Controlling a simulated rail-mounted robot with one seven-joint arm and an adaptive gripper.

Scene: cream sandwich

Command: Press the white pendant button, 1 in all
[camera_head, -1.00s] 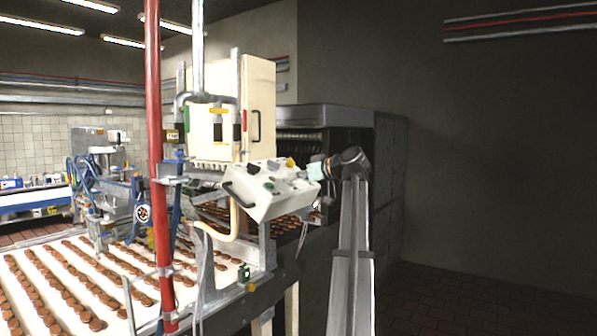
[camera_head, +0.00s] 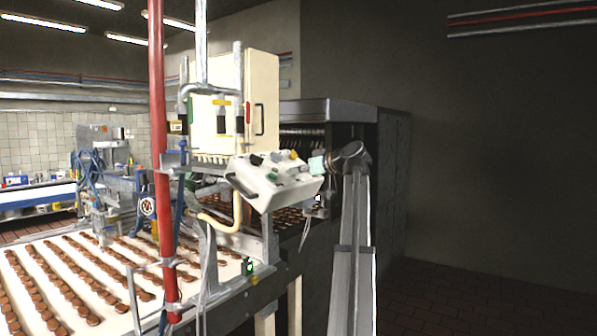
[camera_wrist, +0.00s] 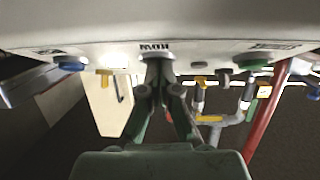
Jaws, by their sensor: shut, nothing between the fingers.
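The pendant is a white control box (camera_head: 262,194) hanging over the conveyor, with several coloured buttons on its top face. In the wrist view its pale panel (camera_wrist: 215,49) spans the top, with a blue button (camera_wrist: 70,63) at left and a green button (camera_wrist: 254,65) at right. My gripper (camera_wrist: 159,58) is shut and empty, its fingertips at the panel below an upside-down label. In the head view my gripper (camera_head: 316,165) is at the pendant's right end.
A red post (camera_head: 159,130) and grey pipes stand left of the pendant. A cream cabinet (camera_head: 264,100) is behind it. The conveyor (camera_head: 60,255) carries rows of brown biscuits. A dark machine housing (camera_head: 393,170) is behind my arm. The floor at right is clear.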

